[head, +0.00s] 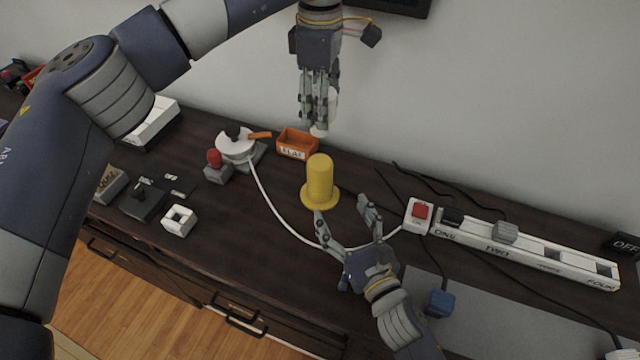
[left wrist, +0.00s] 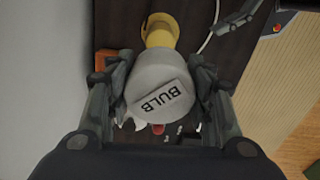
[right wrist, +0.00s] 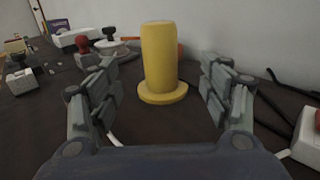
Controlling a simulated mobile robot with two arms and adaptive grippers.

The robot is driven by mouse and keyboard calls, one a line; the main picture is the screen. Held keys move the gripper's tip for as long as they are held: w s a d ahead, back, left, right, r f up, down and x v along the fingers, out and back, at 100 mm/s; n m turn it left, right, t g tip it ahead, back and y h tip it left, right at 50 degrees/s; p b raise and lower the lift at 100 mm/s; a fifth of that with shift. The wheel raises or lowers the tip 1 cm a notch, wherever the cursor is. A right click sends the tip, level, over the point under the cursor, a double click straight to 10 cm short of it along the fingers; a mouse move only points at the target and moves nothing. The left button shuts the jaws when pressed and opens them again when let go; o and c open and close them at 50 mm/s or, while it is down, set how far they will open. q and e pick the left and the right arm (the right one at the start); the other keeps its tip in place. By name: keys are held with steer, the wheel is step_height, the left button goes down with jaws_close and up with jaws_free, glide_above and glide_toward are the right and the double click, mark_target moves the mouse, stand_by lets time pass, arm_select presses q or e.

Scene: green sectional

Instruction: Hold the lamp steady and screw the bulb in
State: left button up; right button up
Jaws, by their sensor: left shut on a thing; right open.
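The yellow lamp (head: 320,180) stands upright on the dark table on a round flange. It also shows in the right wrist view (right wrist: 159,60) and behind the bulb in the left wrist view (left wrist: 160,30). My left gripper (head: 318,122) is shut on the white bulb (left wrist: 160,92), labelled BULB, and holds it above the table, above and behind the lamp. In the head view the fingers mostly hide the bulb (head: 319,131). My right gripper (head: 343,218) is open in front of the lamp, which stands between and beyond its fingers without visible contact.
An orange bin (head: 297,145) stands behind the lamp at the left. A white cable (head: 270,205) curves around the lamp's front to a red switch (head: 421,211). A white strip (head: 525,254) with slots lies at the right. Small blocks and a red knob (head: 214,158) stand at the left.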

mark_target(325, 183)
steer(key=shift+w, duration=0.15)
steer(key=x, duration=1.1)
steer(key=shift+w+a, duration=0.2)
steer(key=shift+w, duration=0.15)
steer(key=c, duration=1.6)
arm_select(q)
steer(key=shift+f, duration=2.5)
steer(key=shift+f, duration=0.85)
steer(key=shift+f, duration=0.6)
arm_select(e)
jaws_close()
